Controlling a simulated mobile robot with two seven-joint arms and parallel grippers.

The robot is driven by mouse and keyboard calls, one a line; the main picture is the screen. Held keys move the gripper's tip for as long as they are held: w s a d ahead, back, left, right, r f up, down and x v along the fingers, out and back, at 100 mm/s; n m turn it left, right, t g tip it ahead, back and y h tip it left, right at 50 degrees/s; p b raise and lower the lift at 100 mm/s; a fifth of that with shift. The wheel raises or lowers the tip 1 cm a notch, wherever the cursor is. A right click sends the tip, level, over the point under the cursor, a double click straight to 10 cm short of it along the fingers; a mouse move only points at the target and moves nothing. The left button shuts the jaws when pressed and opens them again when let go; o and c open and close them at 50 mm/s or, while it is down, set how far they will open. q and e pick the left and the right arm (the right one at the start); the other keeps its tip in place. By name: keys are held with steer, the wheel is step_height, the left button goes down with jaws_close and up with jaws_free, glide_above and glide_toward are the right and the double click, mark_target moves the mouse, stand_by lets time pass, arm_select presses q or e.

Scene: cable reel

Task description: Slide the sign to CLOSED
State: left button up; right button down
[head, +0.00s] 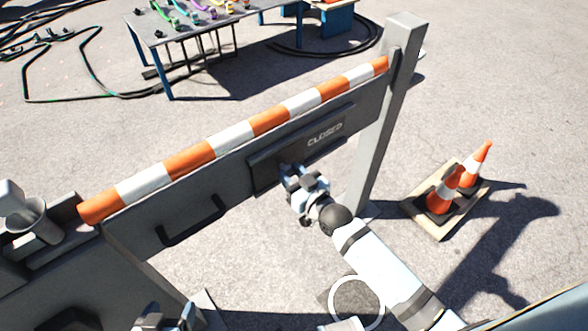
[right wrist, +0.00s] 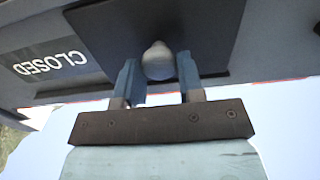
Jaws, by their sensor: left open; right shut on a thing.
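The sign is a grey board (head: 225,175) below an orange-and-white striped barrier rail. The word CLOSED (head: 325,133) shows uncovered near its right end; it appears upside down in the right wrist view (right wrist: 50,63). A dark sliding plate (head: 262,167) sits left of the word and bears a round pale knob (right wrist: 158,61). My right gripper (head: 292,178) is at the plate, its fingers on either side of the knob and shut on it. My left gripper (head: 165,318) is open at the bottom edge, partly cut off and away from the sign.
A black handle (head: 192,222) sticks out of the board's lower left. A grey post (head: 385,115) stands at the right end. Traffic cones (head: 443,190) stand on a pallet to the right. A table (head: 190,25) and loose cables lie behind. Open pavement surrounds the barrier.

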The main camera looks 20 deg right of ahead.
steer(key=shift+s+a, duration=0.1)
steer(key=shift+a, duration=0.15)
steer(key=c, duration=1)
jaws_free()
steer(key=shift+a, duration=0.1)
steer(key=shift+o, duration=1.2)
steer(key=shift+s, duration=0.2)
steer(key=p+v, duration=0.1)
steer(key=v, duration=1.2)
steer(key=shift+s, duration=0.2)
